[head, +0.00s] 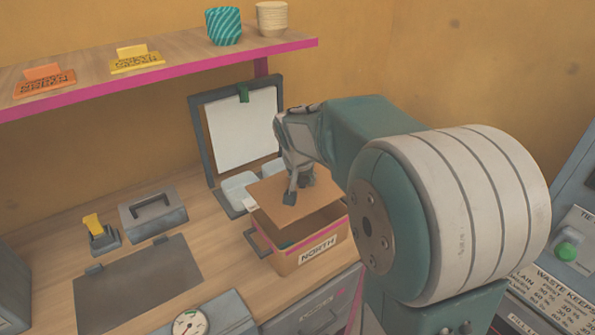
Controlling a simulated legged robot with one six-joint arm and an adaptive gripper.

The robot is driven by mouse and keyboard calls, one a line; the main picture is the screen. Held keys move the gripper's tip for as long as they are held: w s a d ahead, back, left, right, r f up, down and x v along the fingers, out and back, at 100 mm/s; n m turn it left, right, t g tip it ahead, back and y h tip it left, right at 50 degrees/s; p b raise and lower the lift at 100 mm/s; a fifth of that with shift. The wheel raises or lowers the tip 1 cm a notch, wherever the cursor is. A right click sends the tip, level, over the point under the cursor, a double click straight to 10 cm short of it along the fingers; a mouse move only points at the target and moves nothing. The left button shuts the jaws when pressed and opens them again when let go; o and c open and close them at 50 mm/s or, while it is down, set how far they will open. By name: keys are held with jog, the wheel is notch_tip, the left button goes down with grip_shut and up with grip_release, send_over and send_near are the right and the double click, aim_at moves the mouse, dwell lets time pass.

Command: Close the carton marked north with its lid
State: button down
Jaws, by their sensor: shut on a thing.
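The carton marked NORTH (318,258) stands on the wooden bench with its label facing me. It is cardboard with a pink band near its rim and a dark handle on its left side. A flat brown lid (272,203) is above the carton's opening, slightly tilted. A dark gap shows between the lid and the rim at the front. My gripper (299,190) points down and is shut on the lid from above. My arm hides part of the lid's right side and the carton's far right.
A framed white board (240,130) stands behind the carton, with pale trays (238,187) before it. A shelf (180,68) runs above. A panel with a green button (566,250) stands right.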

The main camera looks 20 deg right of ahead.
aim_at(300, 189)
jog(key=shift+s+a+f, duration=0.1)
jog(key=shift+a+f, duration=0.05)
jog(key=shift+f, duration=0.75)
jog(key=shift+a+f, duration=0.15)
jog(key=shift+f, duration=0.7)
notch_tip(300, 189, down, 3)
jog(key=shift+d+r, duration=0.1)
jog(key=shift+s, duration=0.1)
jog(key=shift+f, duration=0.55)
dwell(1.2)
jog(key=shift+c, duration=1)
grip_release()
